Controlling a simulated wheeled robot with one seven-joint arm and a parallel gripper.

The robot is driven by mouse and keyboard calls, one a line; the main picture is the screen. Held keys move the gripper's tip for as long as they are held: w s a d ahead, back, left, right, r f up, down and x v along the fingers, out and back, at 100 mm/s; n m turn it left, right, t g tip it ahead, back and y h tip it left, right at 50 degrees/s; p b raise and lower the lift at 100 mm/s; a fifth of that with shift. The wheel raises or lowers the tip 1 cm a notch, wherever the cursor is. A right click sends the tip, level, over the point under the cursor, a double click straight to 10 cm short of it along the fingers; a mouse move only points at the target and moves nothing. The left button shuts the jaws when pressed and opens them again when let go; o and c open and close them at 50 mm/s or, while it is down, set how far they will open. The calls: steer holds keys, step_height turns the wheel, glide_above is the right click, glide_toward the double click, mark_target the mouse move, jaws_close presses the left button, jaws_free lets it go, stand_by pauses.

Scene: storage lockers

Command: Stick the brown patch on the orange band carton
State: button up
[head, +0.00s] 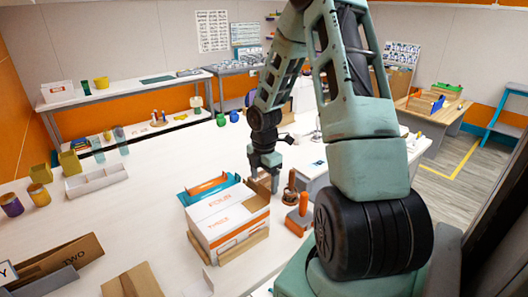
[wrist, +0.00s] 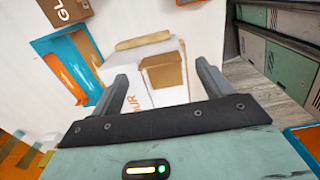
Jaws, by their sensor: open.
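A white carton (head: 232,228) with an orange band and brown cardboard edges stands on the white table, with lettering on its side. In the wrist view a white carton (wrist: 115,72) with the letters "UR" lies beyond and between my fingertips. A brown, roughly square area (wrist: 164,72) shows on it between the fingers; I cannot tell whether it is a loose patch or bare cardboard. My gripper (head: 264,180) points down beside the carton's back right. In the wrist view my gripper (wrist: 166,88) is open, with nothing clearly held.
A blue and orange tray (head: 208,187) sits behind the carton. An orange-handled tool (head: 300,216) and a brown-topped object (head: 290,188) stand right of it. A white divided tray (head: 96,180) and cups are at left. Brown cardboard (head: 132,283) lies in front. The table's middle left is clear.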

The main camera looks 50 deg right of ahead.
step_height(320, 180, up, 12)
steer(key=r, duration=0.1)
steer(key=a+f+m+b, duration=0.2)
steer(key=a+m+b, duration=0.1)
steer(key=a, duration=2.1)
steer(key=s+a+f+m+b, duration=0.2)
steer(key=s+a+m+b, duration=0.1)
steer(key=s+a, duration=1.3)
steer(key=shift+s+a+f+m+y, duration=0.2)
steer(key=shift+s+a+m+y, duration=0.15)
steer(key=shift+s+m, duration=0.35)
steer(key=shift+w, duration=0.15)
